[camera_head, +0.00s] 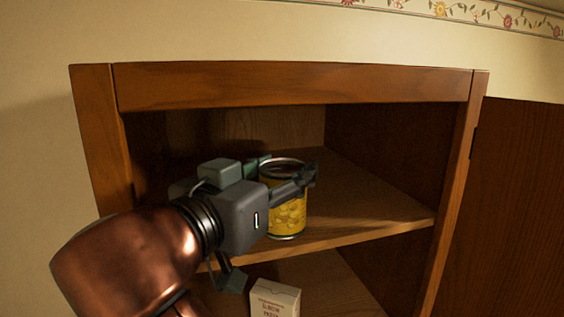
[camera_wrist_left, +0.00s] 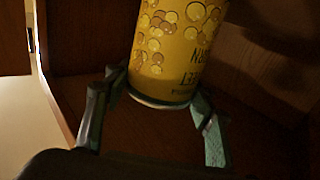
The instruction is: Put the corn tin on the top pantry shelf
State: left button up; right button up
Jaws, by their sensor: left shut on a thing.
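The corn tin (camera_head: 289,216) is yellow with a corn picture and a metal rim. It is upright in the head view, at the top pantry shelf (camera_head: 370,205); I cannot tell whether its base touches the board. My left gripper (camera_head: 287,178) reaches in from the left and is shut on the tin near its upper part. The left wrist view shows the tin (camera_wrist_left: 178,50) between the two fingers (camera_wrist_left: 150,108), with lettering on its label. My right gripper is not in view.
The wooden cabinet frame surrounds the opening, with a left post (camera_head: 100,140), a top rail (camera_head: 290,86) and a right post (camera_head: 458,190). A white pasta box (camera_head: 275,299) stands on the lower shelf. The top shelf is bare to the tin's right.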

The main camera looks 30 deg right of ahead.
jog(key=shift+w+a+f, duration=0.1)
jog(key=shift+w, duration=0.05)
pick_arm(q)
jog(key=shift+f, duration=0.15)
jog(key=o, duration=1.6)
jog(key=shift+c, duration=0.2)
jog(key=shift+o, duration=0.2)
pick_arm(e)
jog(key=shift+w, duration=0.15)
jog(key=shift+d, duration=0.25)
pick_arm(q)
jog(key=b+v, duration=0.6)
jog(key=v, duration=0.6)
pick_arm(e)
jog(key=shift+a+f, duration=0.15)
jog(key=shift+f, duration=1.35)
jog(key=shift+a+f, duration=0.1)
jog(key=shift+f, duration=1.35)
